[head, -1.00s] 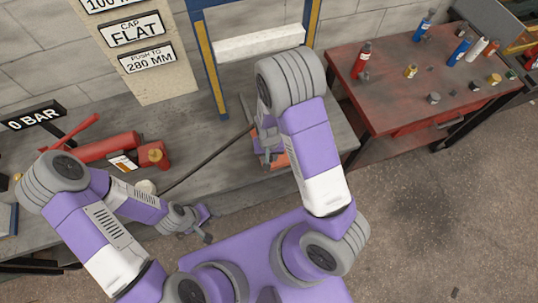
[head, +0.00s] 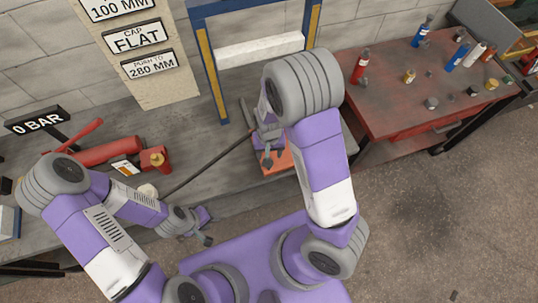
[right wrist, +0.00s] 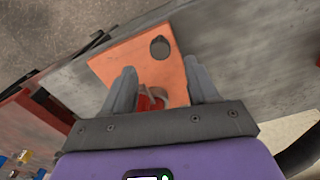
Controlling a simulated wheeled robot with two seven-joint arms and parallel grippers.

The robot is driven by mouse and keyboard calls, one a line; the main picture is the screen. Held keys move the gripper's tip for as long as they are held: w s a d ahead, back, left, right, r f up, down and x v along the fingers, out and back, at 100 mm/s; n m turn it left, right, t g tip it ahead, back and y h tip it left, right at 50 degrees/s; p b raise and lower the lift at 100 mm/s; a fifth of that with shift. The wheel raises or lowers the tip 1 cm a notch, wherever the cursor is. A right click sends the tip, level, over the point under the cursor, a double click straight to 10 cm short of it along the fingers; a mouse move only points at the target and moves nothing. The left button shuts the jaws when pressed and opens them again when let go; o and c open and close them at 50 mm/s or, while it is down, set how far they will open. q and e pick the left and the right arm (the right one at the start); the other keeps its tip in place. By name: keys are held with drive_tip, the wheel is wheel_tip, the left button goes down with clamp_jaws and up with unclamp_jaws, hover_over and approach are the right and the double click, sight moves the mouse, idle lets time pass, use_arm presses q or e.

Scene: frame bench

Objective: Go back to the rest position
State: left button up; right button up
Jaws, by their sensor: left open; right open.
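My left gripper (head: 207,226) is open and empty, low in front of the bench edge in the head view. My right gripper (head: 268,152) is partly hidden by my right arm in the head view, above an orange plate (head: 275,160). In the right wrist view my right gripper (right wrist: 160,68) is open, its two fingers spread over the orange plate (right wrist: 120,57). The plate has a dark round spot near its far end. A small red thing (right wrist: 150,103) shows between the fingers, apart from them as far as I can see.
The grey bench (head: 225,180) carries a red cylinder pump (head: 110,150) with a dark hose (head: 205,165). A blue and yellow frame (head: 211,70) stands behind. A red table (head: 385,105) with bottles and small parts is at right. Open floor lies front right.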

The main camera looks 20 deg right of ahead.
drive_tip(key=shift+r, duration=0.45)
drive_tip(key=shift+s+f, duration=0.2)
drive_tip(key=shift+f, duration=0.2)
drive_tip(key=s+a+f+y+b, duration=0.2)
drive_tip(key=s+a+f, duration=0.1)
drive_tip(key=s+f, duration=0.2)
drive_tip(key=s+a+f+y+b, duration=0.1)
drive_tip(key=s+a+f, duration=0.3)
drive_tip(key=f, duration=0.6)
drive_tip(key=shift+s+a+f+n+t+y+b, duration=0.2)
drive_tip(key=shift+s+a+n+t+y+b, duration=0.15)
drive_tip(key=shift+s+y, duration=0.3)
